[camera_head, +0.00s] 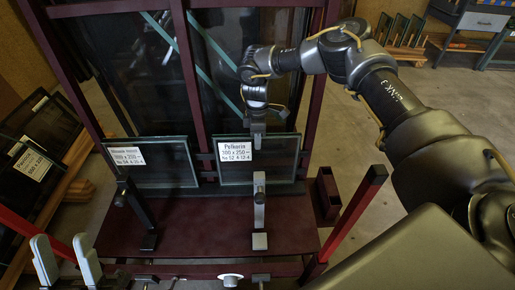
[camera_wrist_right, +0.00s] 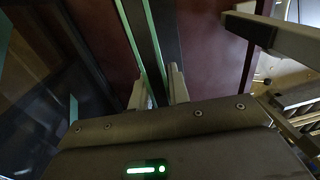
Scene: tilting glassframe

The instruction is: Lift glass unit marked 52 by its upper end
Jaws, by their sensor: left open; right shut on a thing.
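The glass unit marked 52 (camera_head: 278,158) stands at the right of the dark red frame in the head view, a dark pane with a white label at its upper left. My right gripper (camera_head: 257,131) comes down on its upper edge and is shut on it. The right wrist view shows the unit's greenish edge (camera_wrist_right: 145,42) running between the two fingers (camera_wrist_right: 159,88). I cannot tell whether the unit's lower edge touches its support. My left gripper (camera_head: 64,250) is open and empty at the lower left, well away from the glass.
A second labelled glass unit (camera_head: 170,163) stands close to the left. Two upright clamps (camera_head: 259,208) (camera_head: 136,205) rise from the dark red platform (camera_head: 195,232). Large panes lean in the frame behind. More labelled glass (camera_head: 30,160) is racked at far left.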

